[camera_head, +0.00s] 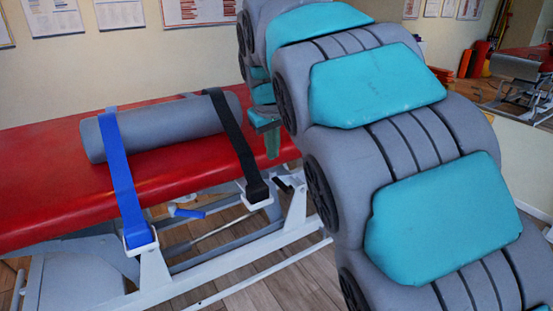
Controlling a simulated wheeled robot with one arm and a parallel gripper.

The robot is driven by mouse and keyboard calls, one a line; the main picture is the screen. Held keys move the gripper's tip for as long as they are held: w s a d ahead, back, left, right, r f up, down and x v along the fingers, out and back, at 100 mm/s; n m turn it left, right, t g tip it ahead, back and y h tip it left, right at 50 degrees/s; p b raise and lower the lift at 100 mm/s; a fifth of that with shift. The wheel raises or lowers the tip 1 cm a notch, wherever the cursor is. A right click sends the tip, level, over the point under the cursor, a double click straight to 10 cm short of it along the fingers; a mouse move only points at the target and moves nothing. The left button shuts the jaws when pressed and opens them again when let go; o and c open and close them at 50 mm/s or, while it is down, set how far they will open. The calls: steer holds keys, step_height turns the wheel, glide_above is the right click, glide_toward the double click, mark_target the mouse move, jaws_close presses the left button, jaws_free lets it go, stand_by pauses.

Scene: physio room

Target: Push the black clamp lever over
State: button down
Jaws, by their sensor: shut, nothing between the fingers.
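The black clamp lever (283,184) is a short dark piece beside the white clamp at the foot of the black strap (236,142), on the near rail of the bed. My gripper (273,148) shows only in part, as narrow teal-green fingers pointing down, above the lever in the picture and apart from it. The fingers look closed with nothing between them. My arm hides the rest of my gripper and the bed behind it.
A grey bolster (168,130) lies on the red treatment bed (50,185) under the black strap and a blue strap (122,175). A blue lever (188,212) sticks out by the blue strap's white clamp (140,241). The white bed frame (262,262) runs below.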

glide_toward(285, 185)
step_height(285, 185, down, 5)
steer(key=w+a, duration=0.1)
steer(key=a, duration=0.1)
steer(key=shift+w+d+f, duration=0.4)
steer(key=shift+d+f, duration=0.1)
steer(key=shift+f, duration=0.1)
steer(key=shift+w+d+n+y, duration=0.3)
steer(key=shift+d+n, duration=0.25)
steer(key=shift+n, duration=0.45)
steer(key=w+d+n, duration=0.1)
steer(key=n, duration=0.1)
steer(key=w+d+n+y, duration=0.1)
steer(key=n, duration=0.1)
steer(key=w+d+n+g+y, duration=0.1)
steer(key=n, duration=0.2)
steer(key=shift+f+p, duration=0.1)
steer(key=shift+p, duration=0.25)
steer(key=shift+a, duration=0.25)
steer(key=shift+s+a, duration=0.25)
steer(key=shift+a, duration=0.35)
